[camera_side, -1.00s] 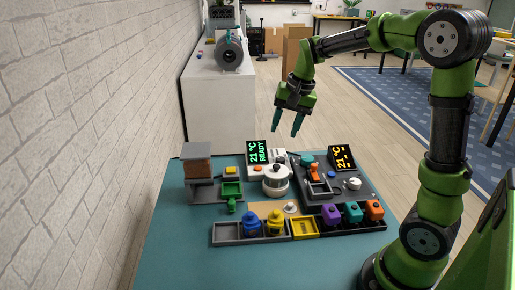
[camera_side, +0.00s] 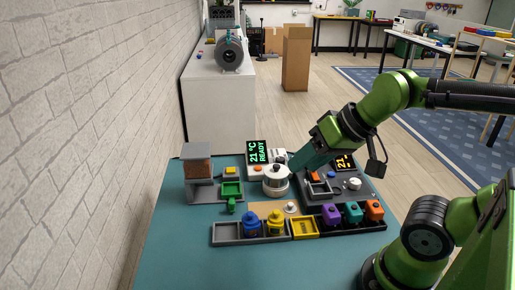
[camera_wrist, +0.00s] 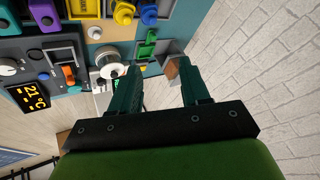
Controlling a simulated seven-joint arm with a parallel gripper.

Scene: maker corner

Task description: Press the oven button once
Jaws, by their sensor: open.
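A white unit with a round pot-like part (camera_side: 276,181) stands mid-table in the side view. It carries an orange-red button (camera_side: 258,169) and a green display (camera_side: 258,152) reading 21 °C READY. To its right is a dark unit with an orange lever, a white knob (camera_side: 355,184), a small blue button (camera_side: 331,175) and an orange display (camera_side: 343,162), partly hidden by my gripper. No label shows which is the oven. My gripper (camera_side: 296,167) is open, tilted down-left, its teal fingertips near the white unit; contact cannot be told. In the wrist view, my gripper (camera_wrist: 158,66) is empty.
A grey rack (camera_side: 226,232) along the front holds blue and yellow pieces, with purple, teal and orange pieces at its right. A brown block on grey supports (camera_side: 197,168) and a green tray (camera_side: 232,189) stand left. The table's front left (camera_side: 175,255) is clear.

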